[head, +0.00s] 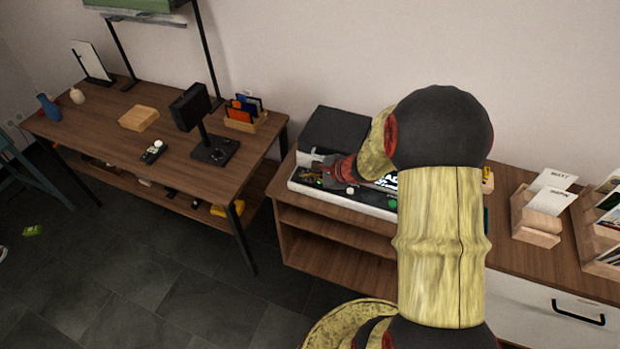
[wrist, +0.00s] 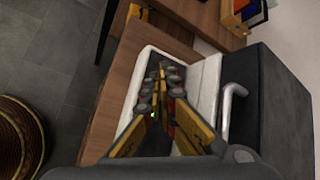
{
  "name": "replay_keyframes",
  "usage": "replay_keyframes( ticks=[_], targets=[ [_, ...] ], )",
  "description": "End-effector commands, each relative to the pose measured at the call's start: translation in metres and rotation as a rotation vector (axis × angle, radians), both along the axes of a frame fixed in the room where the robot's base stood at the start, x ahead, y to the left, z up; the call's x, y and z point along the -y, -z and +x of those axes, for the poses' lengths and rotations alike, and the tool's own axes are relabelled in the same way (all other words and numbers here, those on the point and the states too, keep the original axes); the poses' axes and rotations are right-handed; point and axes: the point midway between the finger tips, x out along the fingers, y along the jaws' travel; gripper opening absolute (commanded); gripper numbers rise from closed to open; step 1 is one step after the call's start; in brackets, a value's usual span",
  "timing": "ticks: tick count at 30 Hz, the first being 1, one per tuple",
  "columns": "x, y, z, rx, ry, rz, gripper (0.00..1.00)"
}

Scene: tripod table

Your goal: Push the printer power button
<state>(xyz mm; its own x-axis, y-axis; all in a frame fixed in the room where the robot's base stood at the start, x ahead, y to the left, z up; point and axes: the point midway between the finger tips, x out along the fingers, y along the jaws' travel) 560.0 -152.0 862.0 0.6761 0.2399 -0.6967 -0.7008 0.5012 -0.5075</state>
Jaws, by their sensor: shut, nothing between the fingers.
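The printer (head: 335,128) has a dark raised body and a white-edged front panel, and stands on a wooden cabinet against the wall. It also shows in the wrist view (wrist: 270,100), with a light curved handle. My gripper (head: 316,172) is over the left part of the front panel; whether it touches is unclear. In the wrist view my gripper (wrist: 164,68) has its fingertips together over the panel, with nothing held. Small green marks show on the panel near the fingers, but I cannot tell which is the power button. My arm and fingers hide much of the panel.
A wooden desk (head: 90,128) stands to the left with a black stand device (head: 190,107) and a wooden organizer (head: 247,120). Card holders (head: 540,218) stand on the cabinet at right. Open shelves lie below the printer. Grey floor in front is mostly clear.

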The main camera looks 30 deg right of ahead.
Motion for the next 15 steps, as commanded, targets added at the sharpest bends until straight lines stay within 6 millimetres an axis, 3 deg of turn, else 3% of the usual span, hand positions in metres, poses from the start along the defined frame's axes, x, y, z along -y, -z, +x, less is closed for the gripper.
replay_keyframes(
  ticks=[15],
  targets=[
    [0.0, -0.0056, -0.0002, 0.0, 0.0, 0.0, 0.0]
  ],
)
